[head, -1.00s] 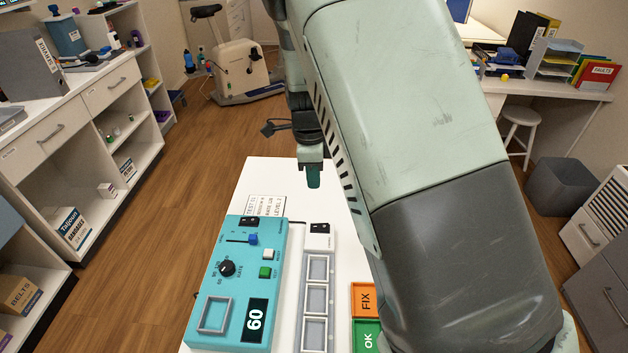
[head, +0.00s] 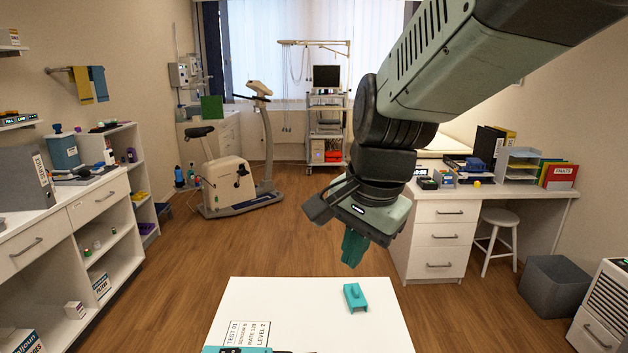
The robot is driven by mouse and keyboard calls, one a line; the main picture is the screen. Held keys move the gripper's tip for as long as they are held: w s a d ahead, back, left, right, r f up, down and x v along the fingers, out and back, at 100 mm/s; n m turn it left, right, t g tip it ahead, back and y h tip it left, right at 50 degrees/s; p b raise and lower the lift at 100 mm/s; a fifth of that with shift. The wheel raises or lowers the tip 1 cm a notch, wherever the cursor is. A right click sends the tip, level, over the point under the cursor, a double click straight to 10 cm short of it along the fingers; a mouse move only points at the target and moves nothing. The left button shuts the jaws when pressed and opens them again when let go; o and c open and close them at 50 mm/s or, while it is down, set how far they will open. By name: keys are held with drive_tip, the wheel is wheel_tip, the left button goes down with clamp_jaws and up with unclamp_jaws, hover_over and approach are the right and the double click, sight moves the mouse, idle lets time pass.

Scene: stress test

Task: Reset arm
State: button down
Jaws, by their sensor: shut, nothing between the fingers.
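My gripper (head: 354,250) hangs from my arm in the right middle of the head view. Its teal fingers point down and are shut, with nothing between them. It is raised above the far end of a white table (head: 270,300). A small teal block-like piece (head: 355,297) lies on the table below and apart from the fingers.
A printed card (head: 247,333) lies at the table's front left, with the edge of a teal panel (head: 237,350) just showing. A desk (head: 440,237) with drawers and a stool (head: 497,220) stand at right. An exercise bike (head: 225,180) is behind. Open floor surrounds the table.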

drive_tip(key=s+d+r+n+t, duration=0.1)
drive_tip(key=s+d+r+n, duration=0.1)
drive_tip(key=s+n, duration=0.2)
drive_tip(key=s+d+r+n+t+h, duration=0.1)
drive_tip(key=s+d+r+n+t, duration=0.1)
drive_tip(key=s, duration=0.8)
drive_tip(key=shift+s+d+r+n, duration=0.35)
drive_tip(key=shift+d+n, duration=0.35)
drive_tip(key=shift+n, duration=0.4)
